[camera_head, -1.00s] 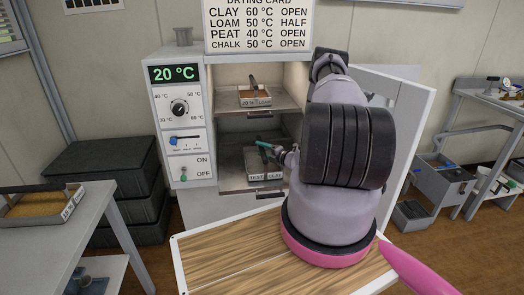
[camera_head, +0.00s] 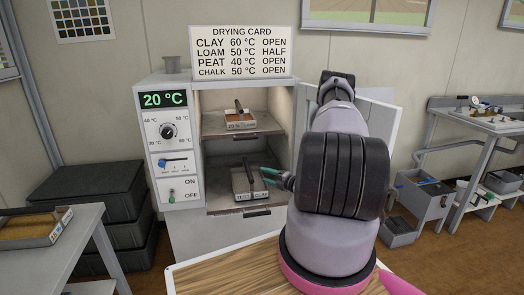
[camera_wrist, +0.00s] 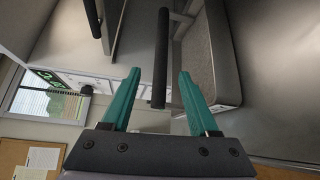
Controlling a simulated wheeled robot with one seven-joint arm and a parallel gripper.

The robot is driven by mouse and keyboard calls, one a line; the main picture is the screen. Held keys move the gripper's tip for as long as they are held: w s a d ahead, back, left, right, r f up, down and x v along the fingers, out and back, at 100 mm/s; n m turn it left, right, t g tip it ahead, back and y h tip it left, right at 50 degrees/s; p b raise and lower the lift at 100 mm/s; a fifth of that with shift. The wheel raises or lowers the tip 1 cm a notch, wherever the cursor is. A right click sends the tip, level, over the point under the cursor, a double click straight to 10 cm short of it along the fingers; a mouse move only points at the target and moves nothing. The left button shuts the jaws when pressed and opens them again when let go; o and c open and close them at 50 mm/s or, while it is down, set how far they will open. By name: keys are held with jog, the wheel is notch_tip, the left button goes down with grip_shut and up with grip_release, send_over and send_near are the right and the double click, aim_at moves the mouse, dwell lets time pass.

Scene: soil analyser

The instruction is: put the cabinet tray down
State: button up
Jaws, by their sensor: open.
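The tray labelled TEST CLAY (camera_head: 250,196) sits flat on the lower shelf (camera_head: 222,201) of the open drying cabinet. Its dark handle (camera_head: 248,172) stands up from it. My gripper (camera_head: 268,176) is at the tray's right side, with its teal fingers apart and pointing left towards the handle. In the wrist view, a dark handle bar (camera_wrist: 160,60) shows in the gap between the two open teal fingers (camera_wrist: 157,92). I cannot tell whether either finger touches it.
A second labelled tray (camera_head: 240,125) rests on the upper shelf (camera_head: 215,130). The cabinet door (camera_head: 385,120) stands open at the right, behind my arm. A side table (camera_head: 75,240) at the left holds another tray (camera_head: 45,235). A wooden top (camera_head: 225,268) lies in front of the cabinet.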

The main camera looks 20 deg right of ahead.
jog(key=s+a+r+n+g+y, duration=0.1)
jog(key=a+r+n+g+y, duration=0.15)
jog(key=a+r+n, duration=0.5)
jog(key=a+r+n+g+y, duration=0.2)
jog(key=r+n+g, duration=0.15)
jog(key=r, duration=0.65)
jog(key=s+a+r+n+g+y, duration=0.1)
jog(key=a+r+n+g+y, duration=0.1)
jog(key=a+r+n, duration=0.5)
jog(key=s+a+r+n+g+h, duration=0.3)
jog(key=s+a+r+n+g, duration=0.15)
jog(key=s+r+n, duration=0.7)
jog(key=s+r+n+t+h, duration=0.2)
jog(key=s+r+n+h, duration=0.2)
jog(key=s+r+n, duration=0.3)
jog(key=s+r+n+t+h, duration=0.2)
jog(key=s+r+n+h, duration=0.2)
jog(key=s+r+n, duration=0.3)
jog(key=s, duration=0.5)
jog(key=shift+d, duration=0.3)
